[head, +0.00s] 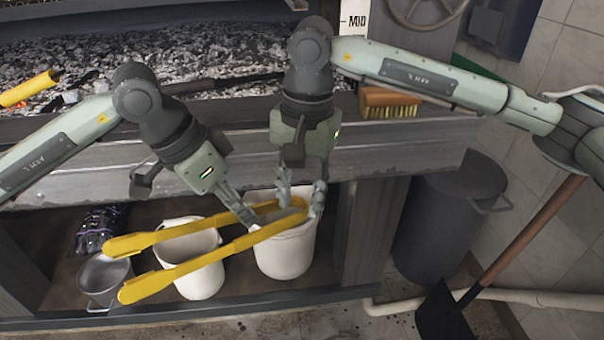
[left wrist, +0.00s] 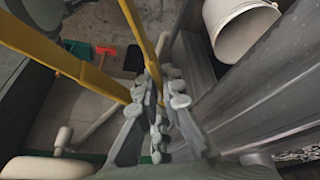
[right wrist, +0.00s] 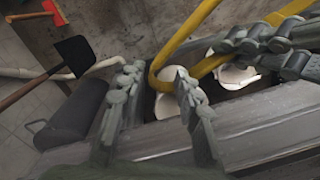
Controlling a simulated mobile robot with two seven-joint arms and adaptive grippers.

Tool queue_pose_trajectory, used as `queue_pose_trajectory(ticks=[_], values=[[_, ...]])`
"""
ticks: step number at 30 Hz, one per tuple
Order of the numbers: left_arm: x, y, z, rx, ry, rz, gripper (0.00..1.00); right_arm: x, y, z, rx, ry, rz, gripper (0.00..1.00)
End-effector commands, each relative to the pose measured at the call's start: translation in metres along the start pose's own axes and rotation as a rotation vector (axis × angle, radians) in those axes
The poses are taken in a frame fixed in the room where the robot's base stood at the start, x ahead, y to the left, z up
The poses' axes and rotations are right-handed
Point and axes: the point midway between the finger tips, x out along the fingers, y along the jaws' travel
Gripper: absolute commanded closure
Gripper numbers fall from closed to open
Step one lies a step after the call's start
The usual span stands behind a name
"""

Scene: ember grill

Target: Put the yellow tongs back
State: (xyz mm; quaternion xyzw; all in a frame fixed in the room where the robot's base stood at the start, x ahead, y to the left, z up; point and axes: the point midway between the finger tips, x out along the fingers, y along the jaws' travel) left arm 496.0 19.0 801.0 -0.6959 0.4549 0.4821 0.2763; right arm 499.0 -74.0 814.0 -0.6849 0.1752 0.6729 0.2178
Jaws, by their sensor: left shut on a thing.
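The yellow tongs (head: 190,268) are held in the air in front of the low shelf. Their two arms point to the lower left and their bent end is at the right, above a white bucket. My left gripper (head: 247,213) is shut on the tongs near the bent end; its fingers are close together in the left wrist view (left wrist: 157,95). My right gripper (head: 302,197) points down over the bend, its fingers apart. In the right wrist view the bend shows near the gap between these fingers (right wrist: 158,90); contact is unclear.
White buckets stand on the shelf, one at the right (head: 285,258) and one in the middle (head: 200,282), beside a grey pot (head: 103,282). A dark bin (head: 440,225) and a shovel (head: 445,315) stand at right. A brush (head: 393,103) lies on the grill ledge.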

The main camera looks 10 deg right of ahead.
Motion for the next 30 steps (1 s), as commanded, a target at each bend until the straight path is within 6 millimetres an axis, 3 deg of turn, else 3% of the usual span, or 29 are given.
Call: queue_pose_trajectory(ticks=[11,19,25,26,30], values=[[-0.0004,0.0002,-0.0005,0.001,0.001,0.0,1.0,0.0068,-0.0002,-0.0002,0.0,0.001,-0.002,0.67],[-0.0003,0.0005,-0.0005,0.001,0.002,0.001,1.0,0.0064,-0.0005,0.0,0.0,0.0,-0.002,0.98],[0.0003,0.0021,-0.0011,0.004,0.003,0.004,1.0,0.0056,-0.002,0.0008,-0.002,-0.001,-0.007,1.0],[0.0003,0.0023,-0.0012,0.004,0.003,0.005,0.9,0.0051,-0.0024,0.001,-0.003,-0.001,-0.009,1.0],[0.0003,0.0017,-0.001,0.003,0.002,0.003,0.73,0.0054,-0.002,0.0009,-0.003,-0.001,-0.008,1.0]])
